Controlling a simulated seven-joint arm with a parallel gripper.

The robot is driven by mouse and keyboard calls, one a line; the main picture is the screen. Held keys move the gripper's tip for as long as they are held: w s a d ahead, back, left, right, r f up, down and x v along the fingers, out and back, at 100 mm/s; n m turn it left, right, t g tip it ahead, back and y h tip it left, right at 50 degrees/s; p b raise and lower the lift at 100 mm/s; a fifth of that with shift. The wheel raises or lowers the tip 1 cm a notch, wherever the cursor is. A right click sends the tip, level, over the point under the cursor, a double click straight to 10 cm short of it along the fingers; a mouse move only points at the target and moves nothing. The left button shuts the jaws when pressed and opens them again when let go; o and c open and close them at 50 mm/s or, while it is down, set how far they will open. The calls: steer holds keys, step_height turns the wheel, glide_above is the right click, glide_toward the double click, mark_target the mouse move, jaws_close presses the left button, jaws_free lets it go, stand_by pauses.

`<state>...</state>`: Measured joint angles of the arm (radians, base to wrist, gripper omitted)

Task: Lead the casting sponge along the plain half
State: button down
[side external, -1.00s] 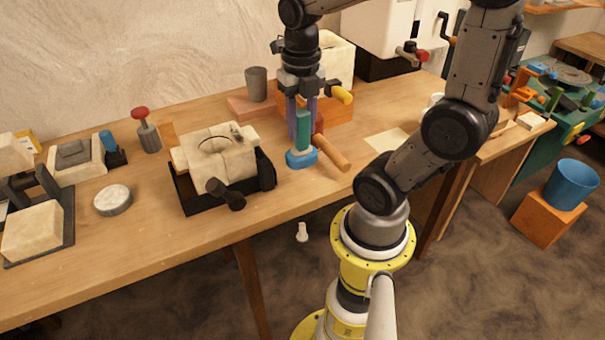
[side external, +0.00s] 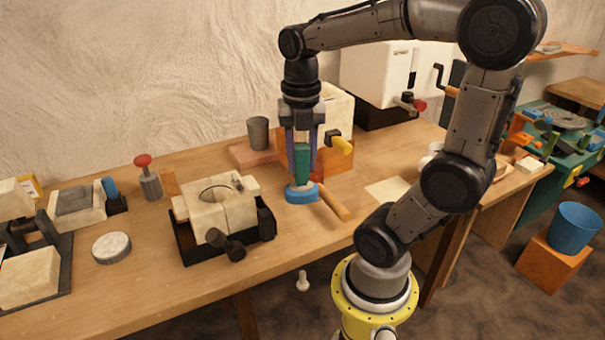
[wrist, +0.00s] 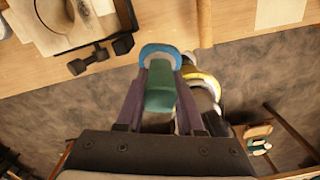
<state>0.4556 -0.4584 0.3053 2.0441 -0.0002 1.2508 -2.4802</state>
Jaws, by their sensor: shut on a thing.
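The casting sponge has a green grip (side external: 302,160) on a rounded blue foot (side external: 300,193). My gripper (side external: 302,142) is shut on the green grip and points down. In the wrist view, the green grip (wrist: 160,88) sits between my two purple fingers, with the blue foot (wrist: 160,50) beyond it. The foot seems a little above the table. A plain pale block (side external: 30,276), perhaps the plain half, lies in a dark frame at the far left, well away from my gripper. Behind it is another pale block (side external: 72,218) with a grey centre.
A pale mould (side external: 222,205) with a round opening stands in a black clamp (side external: 262,222) left of the sponge. A wooden handle (side external: 336,204) lies just right of it. A grey disc (side external: 111,247) and red-knobbed stamp (side external: 149,180) stand left. Front centre table is bare.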

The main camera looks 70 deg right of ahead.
steer(key=w+r+m, duration=0.2)
steer(key=w+m, duration=0.5)
steer(key=w, duration=0.2)
steer(key=w+r+m, duration=0.3)
steer(key=w+m, duration=0.4)
steer(key=w, duration=0.3)
steer(key=shift+d, duration=0.45)
steer(key=s+d+f, duration=0.3)
steer(key=f, duration=0.1)
steer(key=shift+s+d, duration=0.25)
steer(key=shift+s, duration=0.1)
